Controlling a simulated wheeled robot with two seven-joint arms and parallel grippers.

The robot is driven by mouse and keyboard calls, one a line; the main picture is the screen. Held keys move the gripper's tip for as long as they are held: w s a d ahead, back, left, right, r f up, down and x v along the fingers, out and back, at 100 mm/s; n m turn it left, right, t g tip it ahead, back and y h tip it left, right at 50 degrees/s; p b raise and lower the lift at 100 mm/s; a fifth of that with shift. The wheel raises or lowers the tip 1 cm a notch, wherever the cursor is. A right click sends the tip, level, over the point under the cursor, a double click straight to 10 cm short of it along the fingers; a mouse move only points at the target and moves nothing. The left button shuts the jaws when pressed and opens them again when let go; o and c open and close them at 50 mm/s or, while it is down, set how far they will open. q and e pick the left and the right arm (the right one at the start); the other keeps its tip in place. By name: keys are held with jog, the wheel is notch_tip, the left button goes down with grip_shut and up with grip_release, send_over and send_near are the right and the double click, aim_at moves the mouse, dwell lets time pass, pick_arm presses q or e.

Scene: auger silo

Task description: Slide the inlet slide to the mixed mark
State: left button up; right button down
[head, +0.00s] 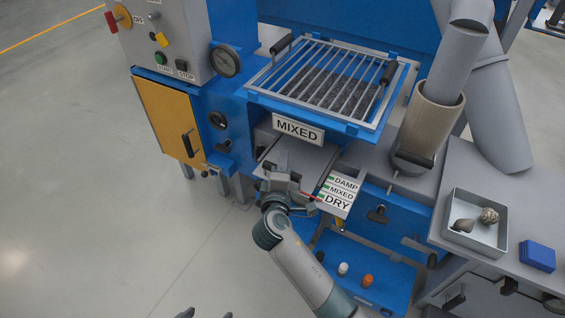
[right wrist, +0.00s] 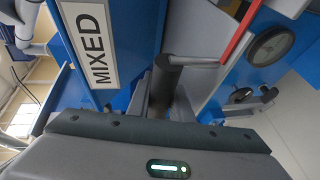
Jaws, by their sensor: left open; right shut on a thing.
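The inlet slide (head: 300,158) is a grey plate under the white MIXED sign (head: 298,131). A scale plate (head: 341,193) beside it reads DAMP, MIXED and DRY from back to front, with green marks. A thin red pointer (head: 310,197) ends close to the DRY mark; the exact alignment is too small to tell. My right gripper (head: 284,183) is at the slide's front edge, shut on its dark handle. In the right wrist view the black handle bar (right wrist: 167,85) runs between the fingers. My left gripper (head: 206,314) is open and empty at the bottom edge, only fingertips showing.
A barred grate (head: 325,83) sits above the slide. A grey chute in a tan sleeve (head: 428,118) stands right. A tray (head: 449,222) with shell-like pieces and a blue box (head: 537,255) lie on the right bench. The floor at left is clear.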

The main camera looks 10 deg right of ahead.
aim_at(291, 160)
jog(key=w+d, duration=0.1)
jog(key=w, duration=0.1)
jog(key=w+d+p, duration=0.1)
jog(key=shift+w+d+r, duration=0.1)
jog(key=shift+w+d, duration=0.45)
jog(key=shift+w, duration=0.1)
pick_arm(q)
jog(key=shift+s+a+f+g+y, duration=0.3)
jog(key=shift+s+a+g, duration=0.25)
jog(key=shift+a, duration=0.3)
pick_arm(e)
jog(key=c, duration=1.9)
grip_release()
jog(key=shift+o, duration=0.2)
jog(key=shift+s, duration=0.1)
